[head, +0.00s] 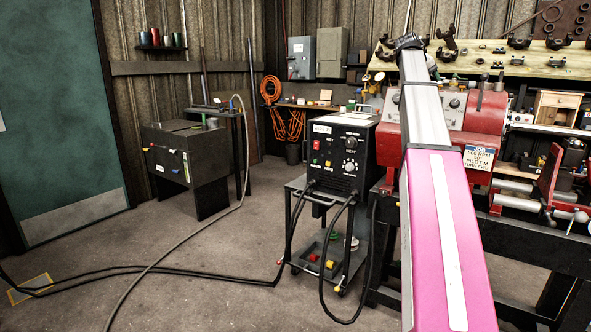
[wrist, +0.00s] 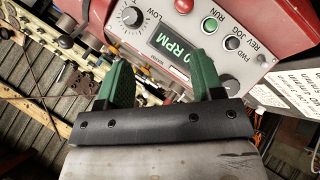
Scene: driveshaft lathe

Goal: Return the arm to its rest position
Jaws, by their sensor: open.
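My arm (head: 440,200) stretches from the bottom right of the head view up and away, across the front of the red lathe headstock (head: 482,115). My gripper (wrist: 162,76) shows in the wrist view with its two green fingers apart and nothing between them. Behind the fingers is the grey control panel (wrist: 235,52) with a dial, a green RUN button and an RPM display, partly covered by the right finger.
A black welder (head: 330,155) on a cart (head: 326,235) stands left of my arm, with cables across the floor. A wooden shelf (head: 480,63) with dark metal parts runs behind the lathe. A black cabinet (head: 185,165) stands far left.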

